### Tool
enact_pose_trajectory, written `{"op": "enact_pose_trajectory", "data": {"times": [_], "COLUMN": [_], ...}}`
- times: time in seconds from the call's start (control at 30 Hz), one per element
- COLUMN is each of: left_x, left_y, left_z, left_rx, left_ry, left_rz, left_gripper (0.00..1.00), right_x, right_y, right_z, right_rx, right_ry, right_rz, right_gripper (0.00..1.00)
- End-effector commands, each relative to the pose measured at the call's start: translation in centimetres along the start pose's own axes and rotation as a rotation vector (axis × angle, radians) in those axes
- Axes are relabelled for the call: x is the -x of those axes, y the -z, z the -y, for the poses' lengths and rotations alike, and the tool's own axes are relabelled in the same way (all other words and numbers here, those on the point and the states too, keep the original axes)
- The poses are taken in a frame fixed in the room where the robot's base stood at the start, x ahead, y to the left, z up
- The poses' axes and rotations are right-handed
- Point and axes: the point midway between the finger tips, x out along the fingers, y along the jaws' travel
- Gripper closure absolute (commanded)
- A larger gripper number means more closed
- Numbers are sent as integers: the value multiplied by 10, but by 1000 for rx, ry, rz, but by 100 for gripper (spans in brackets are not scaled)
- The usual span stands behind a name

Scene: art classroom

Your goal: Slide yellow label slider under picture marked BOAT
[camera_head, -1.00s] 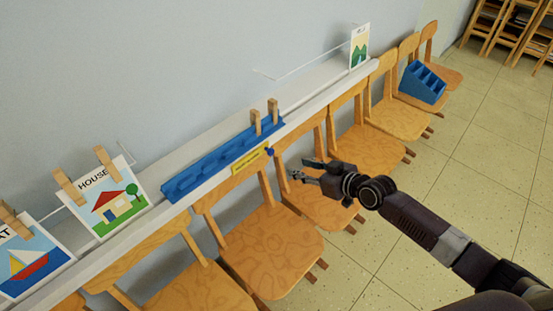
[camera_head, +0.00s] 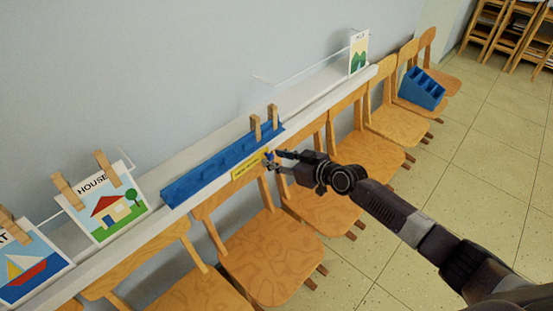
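The yellow label slider (camera_head: 247,167) sits on the front edge of the white ledge, below the blue tray. A small blue knob (camera_head: 269,156) is at its right end. My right gripper (camera_head: 275,160) is at this knob, with its fingers apart on either side of it; I cannot tell whether they touch it. The BOAT picture (camera_head: 28,264) hangs at the far left, partly cut off by the frame, with only the end of its word showing. The HOUSE picture (camera_head: 103,208) hangs between it and the slider. My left gripper is not in view.
The blue tray (camera_head: 215,169) lies on the white ledge (camera_head: 163,232), with clothespins (camera_head: 263,122) at its right end. A third picture (camera_head: 358,53) stands farther right. Wooden chairs (camera_head: 270,250) line the ledge's front. A blue sorter (camera_head: 421,89) rests on one chair. Floor at right is clear.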

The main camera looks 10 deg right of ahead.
Motion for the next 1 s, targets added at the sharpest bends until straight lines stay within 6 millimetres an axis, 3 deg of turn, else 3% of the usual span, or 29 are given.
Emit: {"op": "enact_pose_trajectory", "data": {"times": [0.13,0.47,0.83,1.0], "left_x": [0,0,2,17], "left_y": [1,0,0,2], "left_z": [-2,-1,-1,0], "left_rx": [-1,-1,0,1], "left_ry": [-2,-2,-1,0], "left_rz": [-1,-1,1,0], "left_gripper": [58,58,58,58], "right_x": [0,0,0,-2], "right_y": [0,0,1,6], "right_z": [0,0,2,19], "right_rx": [0,0,-1,-3], "right_ry": [0,0,0,3], "right_rz": [0,0,0,0], "right_gripper": [64,100,100,100]}}
